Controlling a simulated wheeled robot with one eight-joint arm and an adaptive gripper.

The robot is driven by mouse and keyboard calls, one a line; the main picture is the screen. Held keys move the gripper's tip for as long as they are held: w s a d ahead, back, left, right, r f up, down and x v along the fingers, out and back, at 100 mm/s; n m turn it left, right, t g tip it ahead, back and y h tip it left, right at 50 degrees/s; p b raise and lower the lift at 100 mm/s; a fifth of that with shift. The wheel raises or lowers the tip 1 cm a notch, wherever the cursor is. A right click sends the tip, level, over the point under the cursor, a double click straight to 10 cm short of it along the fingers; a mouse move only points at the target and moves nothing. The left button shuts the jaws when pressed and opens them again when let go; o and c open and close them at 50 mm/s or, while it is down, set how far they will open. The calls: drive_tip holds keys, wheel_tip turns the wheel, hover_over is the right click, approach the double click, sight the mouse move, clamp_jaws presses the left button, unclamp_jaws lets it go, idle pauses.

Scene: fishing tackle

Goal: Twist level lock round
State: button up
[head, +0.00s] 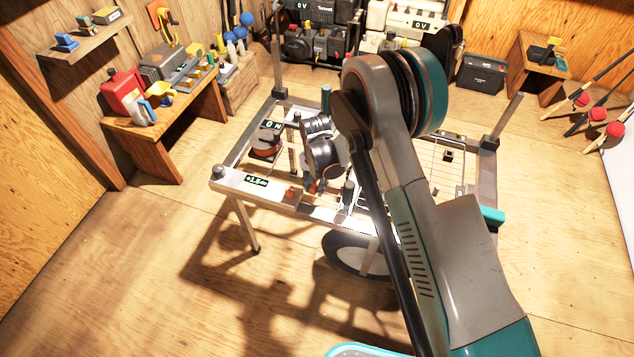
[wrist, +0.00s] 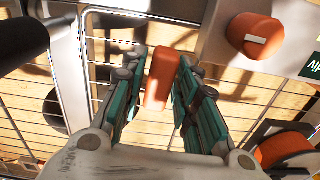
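In the wrist view, my gripper (wrist: 162,66) has its two teal fingers on either side of an upright orange lever-like piece (wrist: 161,80). A narrow gap shows on the left of the piece; on the right the finger is very close, and I cannot tell if it touches. An orange round knob with a white mark (wrist: 257,36) sits on the pale frame bar at upper right; it also shows in the head view (head: 291,194). Neither part carries a readable name, so I cannot tell which is the level lock. In the head view my gripper (head: 317,181) is low over the cart's front edge.
The metal cart frame (head: 232,187) has corner posts and a wire grid (wrist: 25,118). A reel with an orange part (wrist: 285,150) is close at lower right in the wrist view. A wheel (head: 352,252) stands below. A side bench (head: 150,130) is at left; the front floor is clear.

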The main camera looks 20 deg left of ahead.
drive_tip(key=o, duration=0.4)
drive_tip(key=shift+c, duration=0.2)
drive_tip(key=shift+r, duration=0.15)
drive_tip(key=shift+r+p, duration=1.4)
drive_tip(key=shift+r, duration=2)
